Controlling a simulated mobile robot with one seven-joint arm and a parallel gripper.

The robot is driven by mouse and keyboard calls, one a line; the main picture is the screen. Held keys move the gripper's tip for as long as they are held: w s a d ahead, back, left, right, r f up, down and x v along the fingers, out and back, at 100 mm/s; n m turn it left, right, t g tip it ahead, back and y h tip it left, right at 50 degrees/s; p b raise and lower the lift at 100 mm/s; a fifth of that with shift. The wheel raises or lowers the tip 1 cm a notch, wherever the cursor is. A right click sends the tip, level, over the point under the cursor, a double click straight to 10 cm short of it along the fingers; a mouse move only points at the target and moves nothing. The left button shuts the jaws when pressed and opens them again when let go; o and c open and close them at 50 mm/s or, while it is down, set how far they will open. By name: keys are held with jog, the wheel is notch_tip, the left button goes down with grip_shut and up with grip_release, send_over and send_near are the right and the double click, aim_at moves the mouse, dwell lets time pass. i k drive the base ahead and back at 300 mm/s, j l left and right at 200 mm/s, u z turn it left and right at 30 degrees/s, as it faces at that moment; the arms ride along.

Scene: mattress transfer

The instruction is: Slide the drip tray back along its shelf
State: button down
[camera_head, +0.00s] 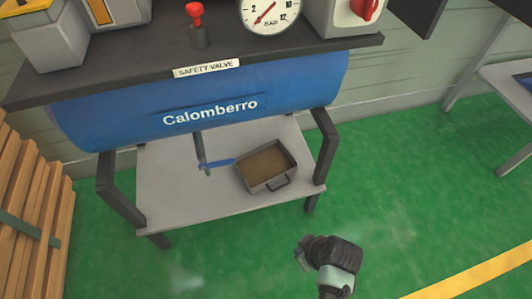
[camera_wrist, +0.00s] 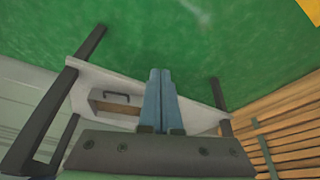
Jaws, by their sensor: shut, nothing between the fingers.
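The drip tray (camera_head: 257,186) is a grey rectangular pan with a brown inside and a handle on its front side. It sits at a slant on the right half of the grey shelf (camera_head: 180,201), near the front edge, below the blue tank. My gripper (camera_wrist: 160,73) is shut and empty, its two blue fingers together. In the head view the end of my arm is low, in front of the shelf and apart from the tray; its fingertips are hard to make out. In the wrist view the tray (camera_wrist: 97,98) shows left of the fingers, partly hidden.
The blue Calomberro tank (camera_head: 90,117) hangs above the shelf, with a blue-handled drain lever (camera_head: 217,163) left of the tray. Dark legs (camera_head: 326,143) frame the shelf. Wooden slats (camera_head: 30,205) stand at the left. The green floor in front is clear.

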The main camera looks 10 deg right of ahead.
aim_at(265, 165)
jog(key=i, duration=1.05)
